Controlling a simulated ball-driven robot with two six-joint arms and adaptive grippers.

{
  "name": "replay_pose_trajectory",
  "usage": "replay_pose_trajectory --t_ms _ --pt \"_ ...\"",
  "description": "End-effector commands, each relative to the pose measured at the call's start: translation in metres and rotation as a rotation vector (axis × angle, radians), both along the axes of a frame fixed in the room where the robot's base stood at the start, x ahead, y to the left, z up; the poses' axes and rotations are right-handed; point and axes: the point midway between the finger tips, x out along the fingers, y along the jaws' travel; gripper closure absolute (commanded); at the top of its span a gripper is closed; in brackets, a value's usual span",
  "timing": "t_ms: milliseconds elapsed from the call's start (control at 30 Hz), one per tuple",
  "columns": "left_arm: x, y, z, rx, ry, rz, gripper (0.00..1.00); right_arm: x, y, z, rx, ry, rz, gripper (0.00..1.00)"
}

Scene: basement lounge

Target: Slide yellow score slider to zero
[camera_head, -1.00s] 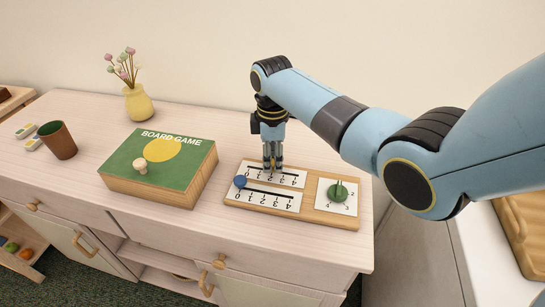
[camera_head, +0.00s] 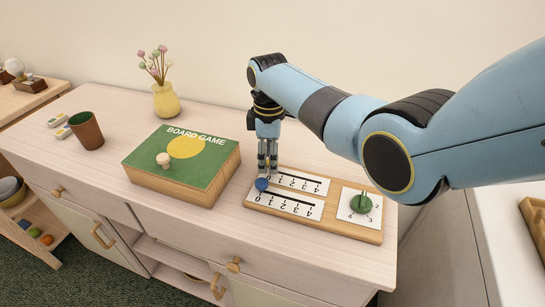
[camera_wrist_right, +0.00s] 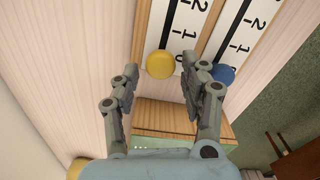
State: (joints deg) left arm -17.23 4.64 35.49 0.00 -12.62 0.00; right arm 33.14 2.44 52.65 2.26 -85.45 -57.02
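The score board (camera_head: 325,226) is a wooden plank on the cabinet top with two numbered white strips. The yellow slider (camera_wrist_right: 160,65) is a round knob near the low-number end of one strip in the wrist view. My right gripper (camera_wrist_right: 160,66) points down over it, fingers apart on either side; contact is unclear. In the head view, the right gripper (camera_head: 267,171) stands at the far strip's left end and hides the yellow slider. The blue slider (camera_head: 262,184) sits at the near strip's zero end and shows beside my finger in the wrist view (camera_wrist_right: 223,75). My left gripper is out of view.
A green board game box (camera_head: 184,160) lies close left of the board. A green dial (camera_head: 361,203) is at the board's right end. A yellow vase with flowers (camera_head: 166,101) and a brown cup (camera_head: 86,130) stand further left. The wall is behind.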

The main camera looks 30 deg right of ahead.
Motion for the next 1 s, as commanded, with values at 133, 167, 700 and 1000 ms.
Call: replay_pose_trajectory --t_ms 133,167,700,1000 --pt "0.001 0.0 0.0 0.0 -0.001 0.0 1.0 -0.001 -0.001 0.0 -0.002 0.002 -0.001 0.47" --pt "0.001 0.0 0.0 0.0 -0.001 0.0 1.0 -0.001 -0.001 0.0 -0.002 0.002 -0.001 0.47" --pt "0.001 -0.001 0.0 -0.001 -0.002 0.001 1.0 0.001 -0.001 0.069 -0.003 -0.003 0.0 0.47" --pt "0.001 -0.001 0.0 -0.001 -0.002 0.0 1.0 0.0 -0.001 0.115 -0.002 0.0 0.0 0.47"
